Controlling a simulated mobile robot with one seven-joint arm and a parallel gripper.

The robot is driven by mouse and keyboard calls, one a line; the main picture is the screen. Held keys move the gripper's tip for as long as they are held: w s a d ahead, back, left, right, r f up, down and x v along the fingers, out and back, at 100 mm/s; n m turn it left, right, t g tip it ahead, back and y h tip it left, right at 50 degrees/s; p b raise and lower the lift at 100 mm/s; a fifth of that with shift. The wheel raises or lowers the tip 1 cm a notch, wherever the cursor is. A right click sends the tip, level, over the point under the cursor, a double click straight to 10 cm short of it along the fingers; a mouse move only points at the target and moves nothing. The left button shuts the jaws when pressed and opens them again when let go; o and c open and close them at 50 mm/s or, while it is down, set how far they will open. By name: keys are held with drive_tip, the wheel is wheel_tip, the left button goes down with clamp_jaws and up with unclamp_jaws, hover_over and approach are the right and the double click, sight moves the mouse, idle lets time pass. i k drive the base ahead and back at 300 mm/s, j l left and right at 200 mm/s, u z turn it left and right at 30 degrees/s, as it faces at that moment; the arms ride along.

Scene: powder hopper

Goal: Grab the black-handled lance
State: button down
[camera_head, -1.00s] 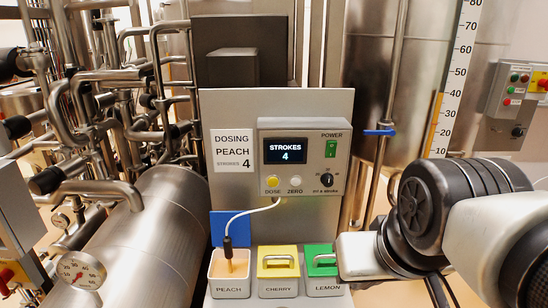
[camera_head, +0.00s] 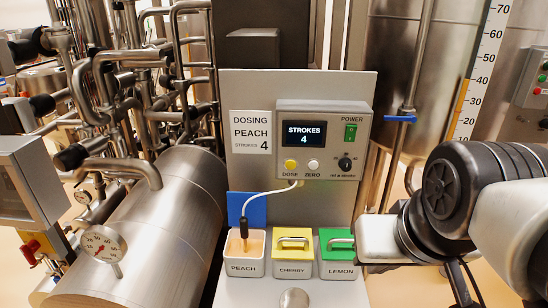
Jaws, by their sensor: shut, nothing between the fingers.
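The black-handled lance (camera_head: 244,228) stands in the open peach tub (camera_head: 245,268), its black handle upright above the pale orange powder. A white hose runs from its top up to the dosing unit (camera_head: 322,140). My gripper (camera_head: 376,240) comes in from the right as a pale block beside the lemon tub, well right of the lance. It is shut and empty; its fingertips are hard to make out. The dosing unit's screen reads STROKES 4, and the sign (camera_head: 251,146) beside it reads DOSING PEACH STROKES 4.
The cherry tub (camera_head: 292,269) with a yellow lid and the lemon tub (camera_head: 337,269) with a green lid stand right of the peach tub. Both lids have raised handles. A blue panel (camera_head: 240,206) stands behind the lance. A steel tank with a dial gauge (camera_head: 102,246) lies left.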

sight(243, 220)
drive_tip(key=k+l+z, duration=0.1)
drive_tip(key=k+z, duration=0.15)
drive_tip(key=k, duration=0.4)
drive_tip(key=j+z, duration=0.1)
drive_tip(key=z, duration=0.8)
drive_tip(key=j+z, duration=0.15)
drive_tip(key=z, duration=0.35)
drive_tip(key=k+j, duration=0.15)
drive_tip(key=j, duration=0.25)
drive_tip(key=k+j, duration=0.2)
drive_tip(key=j, duration=0.15)
drive_tip(key=k+j, duration=0.15)
drive_tip(key=j, duration=0.25)
drive_tip(key=k+j, duration=0.2)
drive_tip(key=j, duration=0.15)
drive_tip(key=k+j, duration=0.15)
drive_tip(key=j, duration=0.25)
